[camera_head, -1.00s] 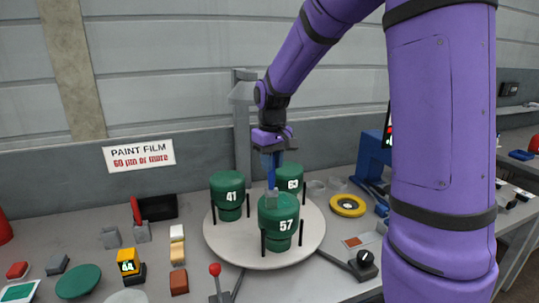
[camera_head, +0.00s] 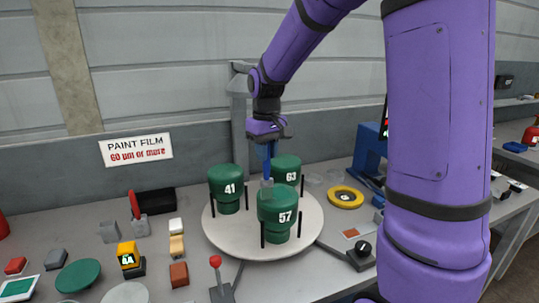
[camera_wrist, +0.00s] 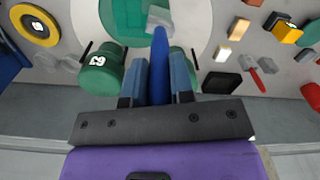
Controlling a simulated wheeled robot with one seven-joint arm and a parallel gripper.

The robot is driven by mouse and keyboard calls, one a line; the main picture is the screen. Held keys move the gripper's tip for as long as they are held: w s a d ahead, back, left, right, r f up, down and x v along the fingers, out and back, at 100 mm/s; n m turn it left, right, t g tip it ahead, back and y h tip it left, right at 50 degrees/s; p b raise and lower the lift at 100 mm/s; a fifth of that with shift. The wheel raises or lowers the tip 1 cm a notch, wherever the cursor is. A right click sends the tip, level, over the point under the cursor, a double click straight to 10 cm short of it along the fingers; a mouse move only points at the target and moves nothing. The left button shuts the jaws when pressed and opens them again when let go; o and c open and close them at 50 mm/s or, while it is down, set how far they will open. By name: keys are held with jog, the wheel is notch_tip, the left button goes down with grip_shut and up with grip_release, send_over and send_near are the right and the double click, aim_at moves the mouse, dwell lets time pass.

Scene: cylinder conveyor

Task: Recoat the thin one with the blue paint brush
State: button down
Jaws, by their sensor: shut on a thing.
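My gripper (camera_head: 267,143) is shut on the blue paint brush (camera_head: 267,165), which points down; the brush also shows in the wrist view (camera_wrist: 159,65). Its pale grey tip (camera_head: 266,186) is at the top of the green cylinder marked 57 (camera_head: 276,217); I cannot tell if they touch. The green cylinder marked 41 (camera_head: 226,188) stands to the left and the one marked 63 (camera_head: 288,172) behind. All three stand upright on a round pale turntable (camera_head: 225,238). A wall sign (camera_head: 136,150) reads "PAINT FILM 60 µm or more".
A yellow gauge (camera_head: 128,255) reading 44 stands at left. A red-knobbed lever (camera_head: 217,275) stands in front of the turntable, and a black dial (camera_head: 362,252) is at right. A yellow ring (camera_head: 346,197) lies behind the dial. Thin black posts (camera_head: 262,235) stand beside the cylinders.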

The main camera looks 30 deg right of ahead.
jog(key=shift+d+r, duration=0.2)
jog(key=shift+r, duration=0.55)
jog(key=shift+a+r, duration=0.1)
jog(key=shift+r, duration=2.7)
jog(key=shift+f, duration=0.1)
